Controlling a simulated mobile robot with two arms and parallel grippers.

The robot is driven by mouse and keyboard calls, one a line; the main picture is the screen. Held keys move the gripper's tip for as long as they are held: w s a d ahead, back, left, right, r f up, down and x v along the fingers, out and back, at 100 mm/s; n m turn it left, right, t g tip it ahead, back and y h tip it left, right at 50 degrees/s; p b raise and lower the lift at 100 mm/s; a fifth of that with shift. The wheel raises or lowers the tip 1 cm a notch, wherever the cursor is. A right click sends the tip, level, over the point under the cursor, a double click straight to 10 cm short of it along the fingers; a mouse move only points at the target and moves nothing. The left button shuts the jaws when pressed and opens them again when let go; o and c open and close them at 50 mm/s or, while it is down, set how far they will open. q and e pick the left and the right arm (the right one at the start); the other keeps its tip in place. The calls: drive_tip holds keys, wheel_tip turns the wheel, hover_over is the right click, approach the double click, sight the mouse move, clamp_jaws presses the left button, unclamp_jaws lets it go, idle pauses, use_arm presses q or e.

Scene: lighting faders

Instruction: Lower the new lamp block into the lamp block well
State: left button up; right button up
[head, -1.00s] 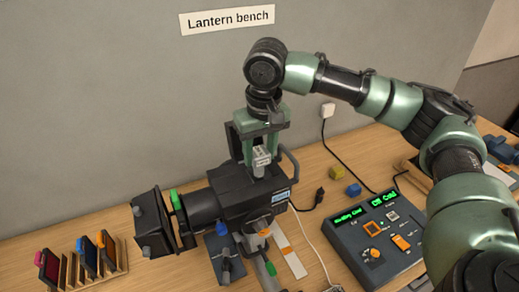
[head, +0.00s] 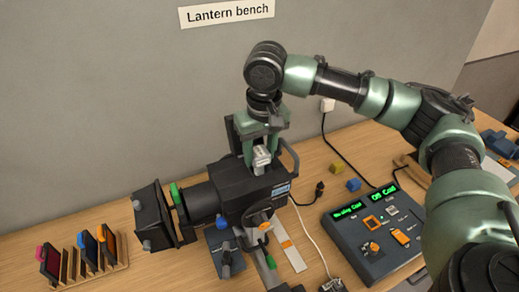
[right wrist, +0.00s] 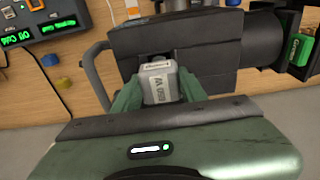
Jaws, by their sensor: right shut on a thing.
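The lamp block (head: 261,158) is a small pale grey block with dark print on its face. My right gripper (head: 262,150) is shut on it from both sides and holds it upright at the top of the black lantern body (head: 240,190). In the right wrist view the block (right wrist: 160,84) sits between the green fingers, at a dark opening, the lamp block well (right wrist: 158,55), in the lantern's top. The block and fingers cover most of the well, so I cannot tell how deep the block reaches. My left gripper is not in view.
A curved handle (right wrist: 96,75) rises beside the well, close to the gripper. The control console (head: 372,240), yellow cube (head: 337,168) and blue cube (head: 353,185) lie to the right. A rack (head: 120,267) of coloured slides stands at the left. Cables cross the bench.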

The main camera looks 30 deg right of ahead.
drive_tip(key=shift+f, duration=0.5)
drive_tip(key=shift+f, duration=0.35)
idle(0.3)
drive_tip(key=o, duration=1.3)
drive_tip(key=shift+o, duration=0.2)
drive_tip(key=o, duration=0.6)
